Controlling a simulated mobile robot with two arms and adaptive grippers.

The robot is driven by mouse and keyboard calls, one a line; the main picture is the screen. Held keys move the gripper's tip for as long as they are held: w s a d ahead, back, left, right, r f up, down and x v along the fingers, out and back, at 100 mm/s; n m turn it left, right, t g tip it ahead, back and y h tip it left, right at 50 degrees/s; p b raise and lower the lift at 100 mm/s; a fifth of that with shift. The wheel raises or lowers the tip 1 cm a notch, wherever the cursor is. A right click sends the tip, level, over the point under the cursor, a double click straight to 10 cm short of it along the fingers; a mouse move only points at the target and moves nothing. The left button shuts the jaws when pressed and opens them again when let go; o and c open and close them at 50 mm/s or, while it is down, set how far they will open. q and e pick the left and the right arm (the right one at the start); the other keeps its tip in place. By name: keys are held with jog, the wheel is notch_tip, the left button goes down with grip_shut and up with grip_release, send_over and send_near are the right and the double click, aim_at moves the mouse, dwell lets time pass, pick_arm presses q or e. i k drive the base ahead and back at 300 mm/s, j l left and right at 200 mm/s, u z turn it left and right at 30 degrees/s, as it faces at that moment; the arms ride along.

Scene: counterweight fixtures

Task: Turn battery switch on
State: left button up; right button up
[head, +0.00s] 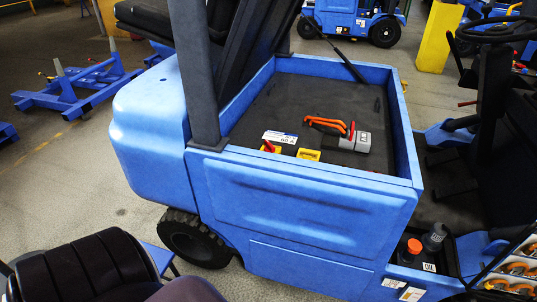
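A blue forklift truck (300,205) stands in front of me with its battery compartment (300,105) open at the top. Near the compartment's front wall is a small yellow fitting with a red handle (268,146), which looks like the battery switch. Its exact position, on or off, is too small to tell. A second yellow fitting (308,155) sits just right of it. Neither of my grippers is in view.
A white label (280,137) lies behind the yellow fittings. The raised compartment cover and a dark post (196,75) stand at the left of the opening. A black ribbed seat (85,268) fills the bottom left. Bottles (412,250) stand at the lower right.

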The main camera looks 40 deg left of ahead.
aim_at(270, 148)
jog(key=i+j+u, duration=0.15)
jog(key=u, duration=0.3)
jog(key=i+j+u, duration=0.1)
jog(key=u, duration=0.35)
jog(key=i+u, duration=0.2)
jog(key=u, duration=0.25)
